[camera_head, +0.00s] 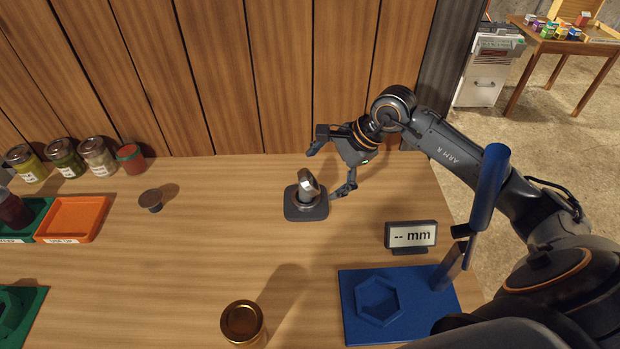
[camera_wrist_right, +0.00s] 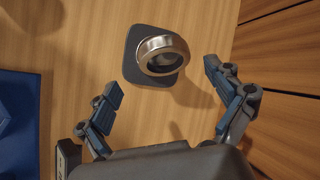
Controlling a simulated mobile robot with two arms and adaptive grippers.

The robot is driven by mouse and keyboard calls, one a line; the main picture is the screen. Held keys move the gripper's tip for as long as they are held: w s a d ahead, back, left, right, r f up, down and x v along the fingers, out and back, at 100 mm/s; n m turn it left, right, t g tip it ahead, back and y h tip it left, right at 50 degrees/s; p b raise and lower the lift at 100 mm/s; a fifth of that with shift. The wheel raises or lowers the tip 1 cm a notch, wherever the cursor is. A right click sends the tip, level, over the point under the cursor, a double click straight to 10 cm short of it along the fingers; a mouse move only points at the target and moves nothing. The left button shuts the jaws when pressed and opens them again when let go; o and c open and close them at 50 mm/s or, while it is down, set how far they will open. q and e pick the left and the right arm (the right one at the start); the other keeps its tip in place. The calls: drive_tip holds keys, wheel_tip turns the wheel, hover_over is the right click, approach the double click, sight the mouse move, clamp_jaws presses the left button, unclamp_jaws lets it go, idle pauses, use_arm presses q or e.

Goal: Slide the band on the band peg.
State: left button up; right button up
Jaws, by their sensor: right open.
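The silver metal band (camera_head: 309,182) sits tilted at the top of the band peg, above the peg's dark square base (camera_head: 292,212). In the right wrist view the band (camera_wrist_right: 151,46) shows as a shiny ring over the base (camera_wrist_right: 135,72); whether it is fully around the peg I cannot tell. The peg's post is mostly hidden by the band. My right gripper (camera_head: 325,173) is open and empty, just right of the band and apart from it. In the wrist view its open fingers (camera_wrist_right: 162,79) lie on the near side of the peg. My left gripper is not in view.
A blue fixture (camera_head: 410,325) with a hexagonal recess and an upright blue handle stands front right, by a "-- mm" display (camera_head: 411,235). A gold-lidded jar (camera_head: 242,322) stands at the front. A small dark knob (camera_head: 151,200), orange tray (camera_head: 98,236) and several jars are left.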

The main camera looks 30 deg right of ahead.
sight(313, 179)
drive_tip(key=shift+w+a+f, duration=0.3)
drive_tip(key=shift+f, duration=0.1)
drive_tip(key=p+x, duration=0.1)
drive_tip(key=x, duration=0.3)
drive_tip(key=shift+w+a+p, duration=0.1)
drive_tip(key=shift+w+p, duration=0.15)
drive_tip(key=shift+p, duration=0.15)
drive_tip(key=shift+w+f, duration=0.1)
drive_tip(key=shift+f, duration=0.2)
drive_tip(key=c, duration=0.9)
drive_tip(key=shift+c, duration=0.2)
